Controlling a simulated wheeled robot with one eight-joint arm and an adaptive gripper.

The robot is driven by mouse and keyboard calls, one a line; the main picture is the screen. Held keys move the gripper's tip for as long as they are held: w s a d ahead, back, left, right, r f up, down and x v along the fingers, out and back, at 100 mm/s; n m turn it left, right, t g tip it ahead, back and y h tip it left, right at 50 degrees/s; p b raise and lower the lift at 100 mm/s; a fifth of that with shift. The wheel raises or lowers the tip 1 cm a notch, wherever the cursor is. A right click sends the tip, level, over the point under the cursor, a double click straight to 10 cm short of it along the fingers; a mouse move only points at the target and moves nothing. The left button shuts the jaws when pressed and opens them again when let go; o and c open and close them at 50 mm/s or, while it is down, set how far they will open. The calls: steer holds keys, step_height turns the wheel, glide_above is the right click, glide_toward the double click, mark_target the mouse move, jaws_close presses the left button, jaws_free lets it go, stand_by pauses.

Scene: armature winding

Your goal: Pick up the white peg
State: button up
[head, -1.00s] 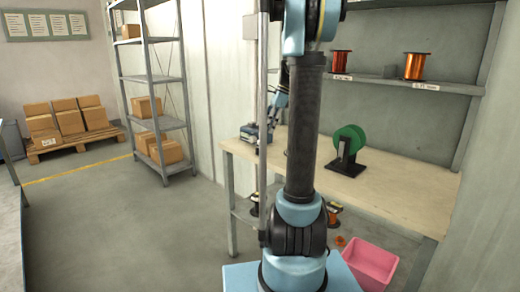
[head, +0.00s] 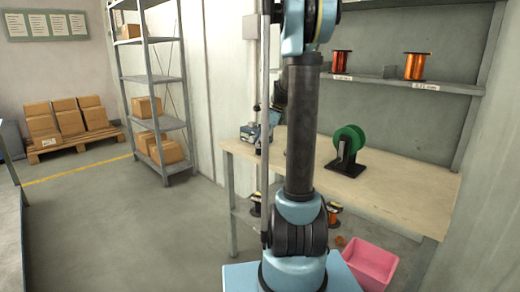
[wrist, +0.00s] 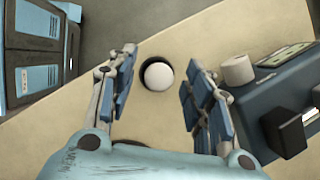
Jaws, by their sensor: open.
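The white peg (wrist: 157,75) shows in the wrist view as a round white end, seen nearly end-on above the pale bench top. A dark rim or shadow lies beside it. My gripper (wrist: 160,62) is open, with one finger to the left of the peg and one to the right. Gaps show on both sides, so neither finger appears to touch it. How far the fingertips are above the bench is hard to tell. In the head view I cannot make out the peg or the fingers behind my arm.
A blue-grey device (wrist: 262,98) with a white cylinder (wrist: 237,70) on it stands close to my right finger. In the head view, a green spool (head: 348,142) on a black stand is on the bench (head: 395,190). A pink bin (head: 370,264) is below.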

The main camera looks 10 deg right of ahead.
steer(key=c, duration=1)
steer(key=shift+c, duration=0.2)
step_height(320, 180, up, 10)
steer(key=shift+r, duration=0.1)
